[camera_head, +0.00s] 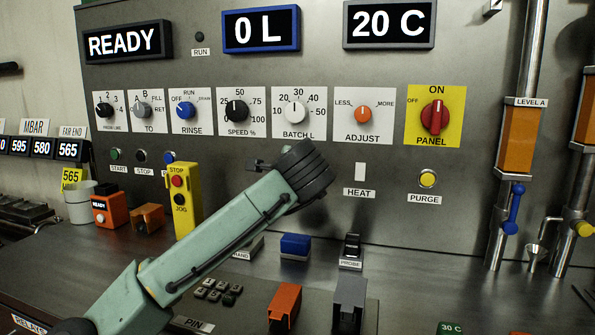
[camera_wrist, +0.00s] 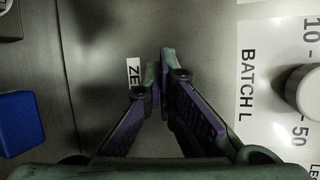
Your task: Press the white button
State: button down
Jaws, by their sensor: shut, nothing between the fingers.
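I cannot tell whether the tips touch the panel.
The BATCH L knob (camera_head: 295,112) is just above my wrist. The yellow PURGE button (camera_head: 428,179) is farther right. A yellow STOP/JOG box (camera_head: 183,213) stands left of my arm. A blue block (camera_head: 295,243) is on the desk below; several other blocks stand nearby.

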jog(key=shift+s+a, duration=0.15)
jog(key=shift+s, duration=0.35)
jog(key=s, duration=0.1)
jog(key=s+a, duration=0.1)
jog(key=s, duration=0.1)
jog(key=s+b, duration=0.1)
jog(key=shift+s+a, duration=0.3)
jog(key=shift+s, duration=0.1)
dwell(1.3)
